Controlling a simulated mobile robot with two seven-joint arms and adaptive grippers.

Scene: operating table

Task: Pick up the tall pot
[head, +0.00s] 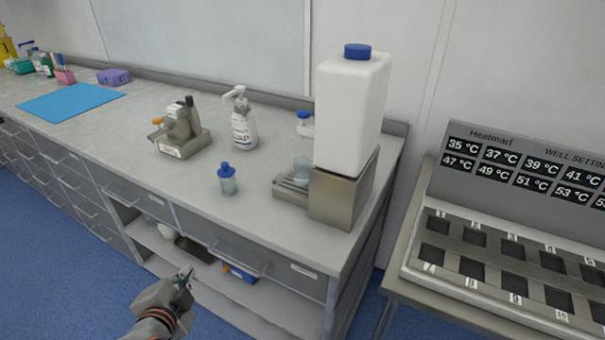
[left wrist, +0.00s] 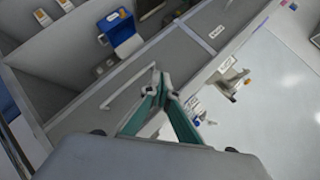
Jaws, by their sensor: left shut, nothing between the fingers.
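No thing is labelled as the tall pot, so I cannot tell for sure which it is. A small clear pot with a blue cap (head: 228,180) stands upright near the counter's front edge. A large white container with a blue cap (head: 348,110) stands on a metal dispenser (head: 340,192) at the counter's right end. My left gripper (head: 187,272) is shut and empty, low in front of the counter and apart from both. Its fingers meet at the tips in the left wrist view (left wrist: 161,84). My right gripper is not in view.
Drawers and open shelves lie below; a blue box shows in the left wrist view (left wrist: 122,36). A heat block unit (head: 480,262) stands right.

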